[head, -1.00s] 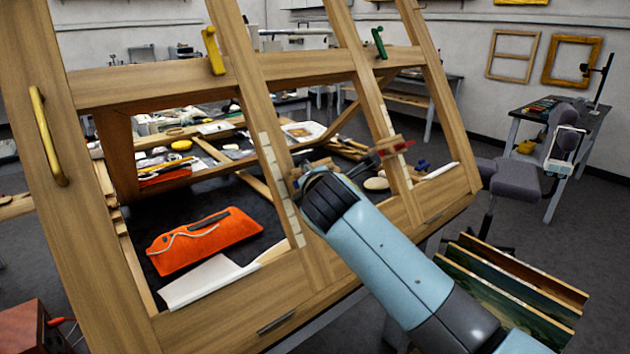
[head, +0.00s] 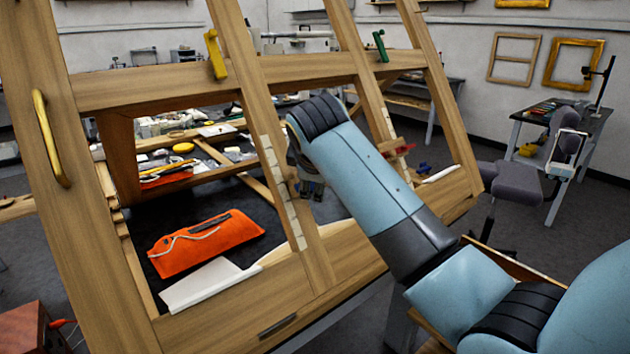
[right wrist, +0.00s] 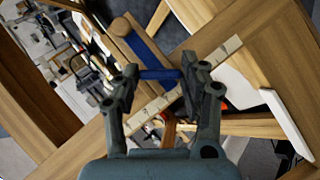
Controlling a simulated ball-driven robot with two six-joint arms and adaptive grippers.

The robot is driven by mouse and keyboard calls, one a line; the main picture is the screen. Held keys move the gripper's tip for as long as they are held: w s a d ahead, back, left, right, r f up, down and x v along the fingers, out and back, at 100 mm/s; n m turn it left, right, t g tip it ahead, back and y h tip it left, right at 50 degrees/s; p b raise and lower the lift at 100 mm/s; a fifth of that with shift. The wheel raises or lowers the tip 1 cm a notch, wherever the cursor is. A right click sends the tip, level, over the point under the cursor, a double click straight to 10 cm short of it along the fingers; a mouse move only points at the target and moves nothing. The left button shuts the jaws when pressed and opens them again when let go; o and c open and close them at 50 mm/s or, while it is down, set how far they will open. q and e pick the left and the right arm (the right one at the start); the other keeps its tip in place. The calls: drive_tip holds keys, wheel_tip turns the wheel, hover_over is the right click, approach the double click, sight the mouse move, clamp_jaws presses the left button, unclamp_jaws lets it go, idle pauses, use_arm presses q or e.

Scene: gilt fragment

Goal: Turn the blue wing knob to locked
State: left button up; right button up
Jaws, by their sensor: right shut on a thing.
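The blue wing knob (right wrist: 158,74) shows in the right wrist view as a short blue bar between the two fingers of my right gripper (right wrist: 160,82), which is shut on it. It sits by a wooden post that carries a strip of pale segments. In the head view my right gripper (head: 309,188) is at the middle post of the tilted wooden frame (head: 215,312), mostly hidden behind my own forearm, and the knob is hidden there. I cannot read whether the knob stands at locked. My left gripper is not in view.
A yellow knob (head: 215,54) and a green knob (head: 380,46) sit on the upper rail. A red knob (head: 397,147) is on the post to the right. An orange pouch (head: 207,243) and white paper (head: 205,284) lie behind the frame.

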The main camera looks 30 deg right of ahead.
drive_tip(key=m, duration=0.1)
drive_tip(key=m+g+y, duration=0.1)
drive_tip(key=m, duration=0.1)
drive_tip(key=m+y, duration=0.1)
drive_tip(key=shift+d+r+g, duration=0.15)
drive_tip(key=shift+d+g, duration=0.1)
drive_tip(key=shift+g, duration=0.05)
drive_tip(key=m+y, duration=0.3)
drive_tip(key=shift+d+m+g, duration=0.1)
drive_tip(key=shift+m+g, duration=0.2)
drive_tip(key=shift+m, duration=0.1)
idle(0.3)
drive_tip(key=o, duration=1.2)
drive_tip(key=v, duration=1.2)
drive_tip(key=shift+w+d, duration=0.1)
